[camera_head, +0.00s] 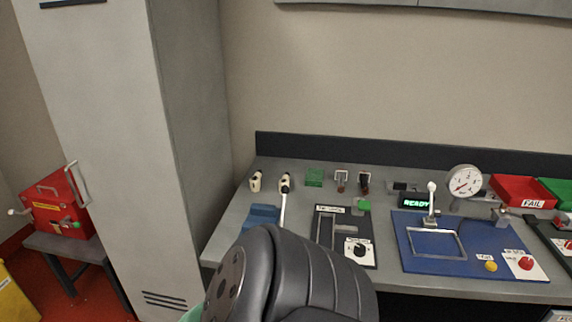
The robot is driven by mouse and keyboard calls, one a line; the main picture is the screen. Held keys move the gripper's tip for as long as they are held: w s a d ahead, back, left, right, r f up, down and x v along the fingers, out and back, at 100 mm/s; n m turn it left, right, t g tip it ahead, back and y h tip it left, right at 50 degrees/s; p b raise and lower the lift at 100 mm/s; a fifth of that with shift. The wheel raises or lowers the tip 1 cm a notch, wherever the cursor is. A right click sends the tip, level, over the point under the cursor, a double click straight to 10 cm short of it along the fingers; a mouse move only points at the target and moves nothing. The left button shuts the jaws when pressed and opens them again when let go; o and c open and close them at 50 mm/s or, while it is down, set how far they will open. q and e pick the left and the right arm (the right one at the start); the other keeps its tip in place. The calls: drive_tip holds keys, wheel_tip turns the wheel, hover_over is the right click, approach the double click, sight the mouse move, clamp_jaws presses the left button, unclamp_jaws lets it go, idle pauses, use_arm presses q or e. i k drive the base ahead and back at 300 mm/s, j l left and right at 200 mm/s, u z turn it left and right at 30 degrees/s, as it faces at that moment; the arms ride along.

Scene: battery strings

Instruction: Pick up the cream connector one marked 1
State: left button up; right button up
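Two cream connectors with dark parts stand near the back left of the grey workbench (238,217): a left one (256,181) and a right one (285,183). Their markings are too small to read, so I cannot tell which bears the 1. A large dark link of one of my arms fills the bottom middle and hides part of the bench's front left. Neither gripper can be made out. Both connectors are clear of the arm link in the picture.
A blue block (262,215) and a pale upright rod (283,208) are just in front of the connectors. A green block (314,177) is to their right. A tall grey cabinet (110,120) borders the bench's left. A blue fixture board (466,262) lies at right.

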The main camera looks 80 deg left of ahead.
sight(255, 181)
drive_tip(key=u, duration=2.85)
drive_tip(key=z, duration=0.1)
drive_tip(key=l+u, duration=0.15)
drive_tip(key=l, duration=0.2)
drive_tip(key=k+l+u, duration=0.1)
drive_tip(key=l, duration=0.2)
drive_tip(key=k, duration=0.05)
